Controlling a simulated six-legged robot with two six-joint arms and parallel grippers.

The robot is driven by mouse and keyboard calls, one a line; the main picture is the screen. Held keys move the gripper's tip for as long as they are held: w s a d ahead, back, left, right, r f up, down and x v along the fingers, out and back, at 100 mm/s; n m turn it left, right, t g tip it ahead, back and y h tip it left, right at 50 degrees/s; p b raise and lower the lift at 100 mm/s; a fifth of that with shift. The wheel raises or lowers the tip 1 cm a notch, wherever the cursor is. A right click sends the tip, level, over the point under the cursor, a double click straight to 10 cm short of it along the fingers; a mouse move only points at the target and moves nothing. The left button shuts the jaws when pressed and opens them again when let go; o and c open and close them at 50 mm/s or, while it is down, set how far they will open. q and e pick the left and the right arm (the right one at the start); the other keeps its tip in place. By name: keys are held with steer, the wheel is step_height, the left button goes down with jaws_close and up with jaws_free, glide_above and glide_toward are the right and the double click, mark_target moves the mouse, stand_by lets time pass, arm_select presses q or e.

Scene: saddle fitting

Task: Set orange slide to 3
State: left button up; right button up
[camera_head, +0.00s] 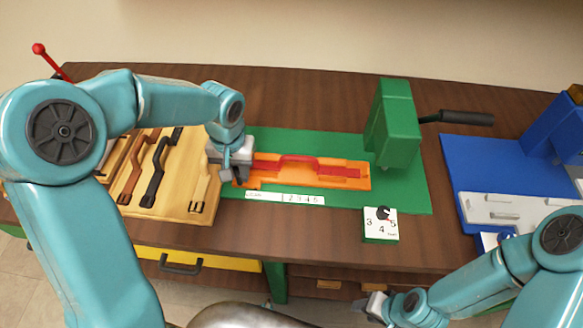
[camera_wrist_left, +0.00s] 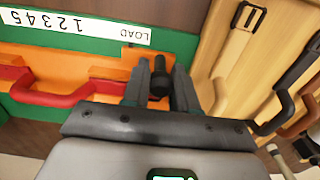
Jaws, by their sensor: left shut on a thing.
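The orange slide (camera_head: 325,182) lies on a green board (camera_head: 408,190) with a red strap (camera_head: 300,160) along it. A white scale strip (camera_head: 303,199) in front of it carries LOAD and numbers. In the left wrist view the slide's orange tab (camera_wrist_left: 131,57) is beside the LOAD label (camera_wrist_left: 135,36), away from the numbers (camera_wrist_left: 48,20). My left gripper (camera_head: 238,180) is at the slide's left end. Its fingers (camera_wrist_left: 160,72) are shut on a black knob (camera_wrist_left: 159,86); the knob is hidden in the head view. My right gripper (camera_head: 375,304) is low at the table's front; its jaws are unclear.
A wooden board (camera_head: 175,207) with several straps lies left of the green board. A green press (camera_head: 394,125) with a black lever (camera_head: 467,117) stands at the right end. A dial block (camera_head: 380,226) is in front. A blue station (camera_head: 475,165) lies further right.

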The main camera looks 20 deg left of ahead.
arm_select(q)
steer(key=shift+w+d, duration=0.15)
steer(key=shift+d, duration=0.5)
steer(key=shift+a, duration=0.1)
